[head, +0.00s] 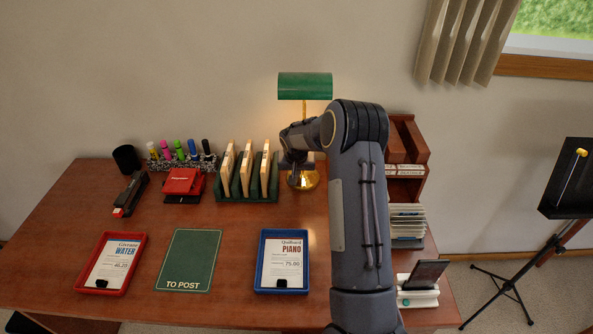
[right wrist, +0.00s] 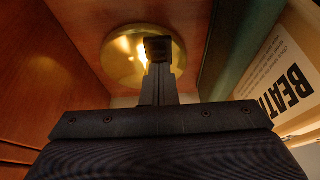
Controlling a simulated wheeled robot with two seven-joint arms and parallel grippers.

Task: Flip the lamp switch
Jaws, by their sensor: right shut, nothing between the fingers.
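The desk lamp has a green shade (head: 305,86) and a brass stem, and stands at the back of the desk. A warm glow shows on the wall around it. Its round brass base (head: 310,181) is partly covered by my right arm in the head view; it also shows in the right wrist view (right wrist: 122,55). My right gripper (head: 292,181) points down at the base. In the right wrist view its fingers (right wrist: 158,50) are shut and empty, overlapping the base; I cannot tell if they touch it. I cannot make out the switch. My left gripper is not in view.
A green rack (head: 245,196) with upright envelopes stands close left of the lamp, and a reddish wooden organiser (head: 407,150) close right. A red tray (head: 80,285), green mat (head: 188,260) and blue tray (head: 262,285) lie along the front of the desk.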

